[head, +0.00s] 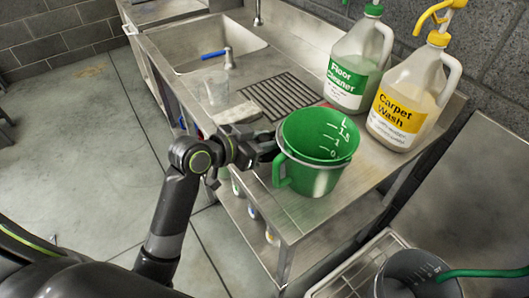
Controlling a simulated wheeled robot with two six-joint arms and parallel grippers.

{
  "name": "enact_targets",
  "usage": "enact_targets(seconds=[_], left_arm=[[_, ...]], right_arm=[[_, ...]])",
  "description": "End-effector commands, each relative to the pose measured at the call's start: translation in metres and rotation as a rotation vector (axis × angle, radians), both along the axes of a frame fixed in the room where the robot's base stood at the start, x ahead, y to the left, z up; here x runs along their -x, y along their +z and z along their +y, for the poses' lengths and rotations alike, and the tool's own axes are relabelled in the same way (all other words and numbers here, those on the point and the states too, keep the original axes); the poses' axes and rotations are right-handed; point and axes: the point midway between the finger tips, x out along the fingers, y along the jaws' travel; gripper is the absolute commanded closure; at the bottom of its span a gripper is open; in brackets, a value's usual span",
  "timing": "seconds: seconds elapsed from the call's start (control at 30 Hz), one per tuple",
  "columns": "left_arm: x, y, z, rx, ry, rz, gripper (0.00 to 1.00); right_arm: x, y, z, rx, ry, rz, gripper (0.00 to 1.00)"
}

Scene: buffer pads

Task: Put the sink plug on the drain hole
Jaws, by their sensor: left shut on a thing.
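I cannot make out a sink plug in the head view, nor the drain hole inside the sink basin (205,50). My left gripper (272,147) is at the left side of the green measuring jug (318,145), where its handle joins the rim. It looks shut on the jug there, though the fingertips are partly hidden. The jug is at the near corner of the steel counter, with its open mouth up. My right gripper is out of view.
A clear cup (216,89) stands by the sink, with a cloth-like light pad (237,113) nearby. A drain grate (283,95), a floor cleaner jug (350,75) and a carpet wash jug (405,105) are behind. A grey bucket (405,272) with a green hose is lower right.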

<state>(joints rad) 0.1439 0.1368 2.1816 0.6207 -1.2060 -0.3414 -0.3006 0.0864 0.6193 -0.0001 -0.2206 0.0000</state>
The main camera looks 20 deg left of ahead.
Motion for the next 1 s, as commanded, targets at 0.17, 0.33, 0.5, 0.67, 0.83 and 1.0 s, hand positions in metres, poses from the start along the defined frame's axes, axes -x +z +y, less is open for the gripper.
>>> enact_targets(seconds=[0.17, 0.33, 0.5, 0.67, 0.83, 1.0], left_arm=[[0.001, -0.022, 0.000, 0.001, 0.001, 0.004, 0.95], [0.000, -0.040, 0.000, 0.001, 0.000, 0.001, 0.95], [0.000, -0.041, 0.000, 0.000, 0.000, -0.001, 0.95], [0.000, -0.043, 0.000, 0.000, 0.000, -0.001, 0.95], [0.000, -0.044, 0.000, -0.001, 0.000, -0.001, 0.59], [0.000, -0.044, 0.000, -0.001, 0.000, -0.001, 0.51]], right_arm=[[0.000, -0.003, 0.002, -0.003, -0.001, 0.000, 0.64], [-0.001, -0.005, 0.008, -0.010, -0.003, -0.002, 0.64], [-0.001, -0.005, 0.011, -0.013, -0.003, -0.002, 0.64], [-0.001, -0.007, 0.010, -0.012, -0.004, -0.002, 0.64], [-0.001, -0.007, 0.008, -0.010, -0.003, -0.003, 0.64], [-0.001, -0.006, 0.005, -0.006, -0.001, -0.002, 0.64]])
